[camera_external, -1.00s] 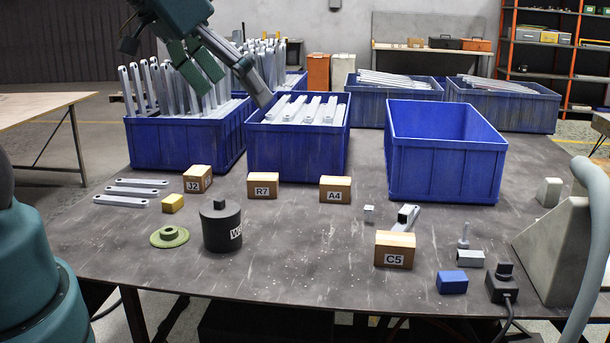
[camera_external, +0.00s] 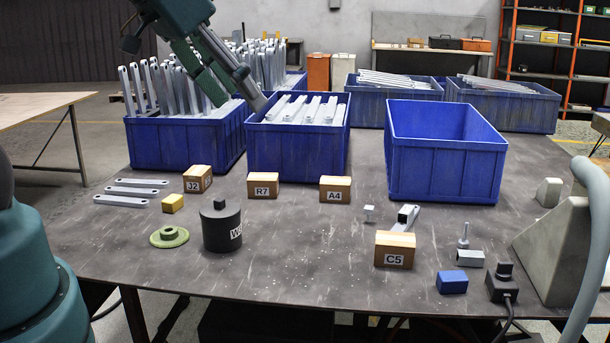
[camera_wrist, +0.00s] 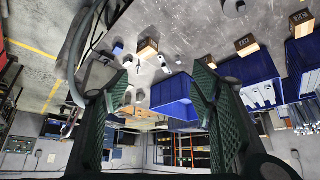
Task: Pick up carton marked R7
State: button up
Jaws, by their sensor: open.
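The carton marked R7 (camera_external: 263,186) is a small brown box with a white label. It stands on the dark table in front of the bracket-filled blue bin (camera_external: 297,150), between cartons J2 (camera_external: 198,178) and A4 (camera_external: 335,189). My gripper (camera_external: 242,103) is open and empty, high above the left blue bins and behind R7 in the external view. In the wrist view my gripper (camera_wrist: 160,78) shows its two fingers spread with nothing between them. Cartons appear there at the top, upside down; their labels are too small to read surely.
An empty blue bin (camera_external: 446,160) stands at the right. Upright brackets rise from the left bin (camera_external: 186,142). Carton C5 (camera_external: 394,250), a black cylinder (camera_external: 221,229), a green disc (camera_external: 169,237) and a blue block (camera_external: 452,282) sit nearer the front. The table's front middle is clear.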

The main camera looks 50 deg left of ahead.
jog(key=w+a+m+g, duration=0.2)
jog(key=w+a, duration=0.6)
jog(key=w, duration=0.4)
jog(key=m+g+h+b, duration=0.2)
jog(key=m+h+b, duration=0.1)
jog(key=m, duration=0.3)
send_over(261, 177)
jog(key=s+a, duration=0.1)
jog(key=s, duration=0.1)
notch_tip(261, 177, down, 30)
jog(key=shift+w+f, duration=0.1)
jog(key=shift+w, duration=0.05)
jog(key=shift+a+f, duration=0.3)
jog(key=shift+f, duration=0.05)
jog(key=shift+x, duration=1.25)
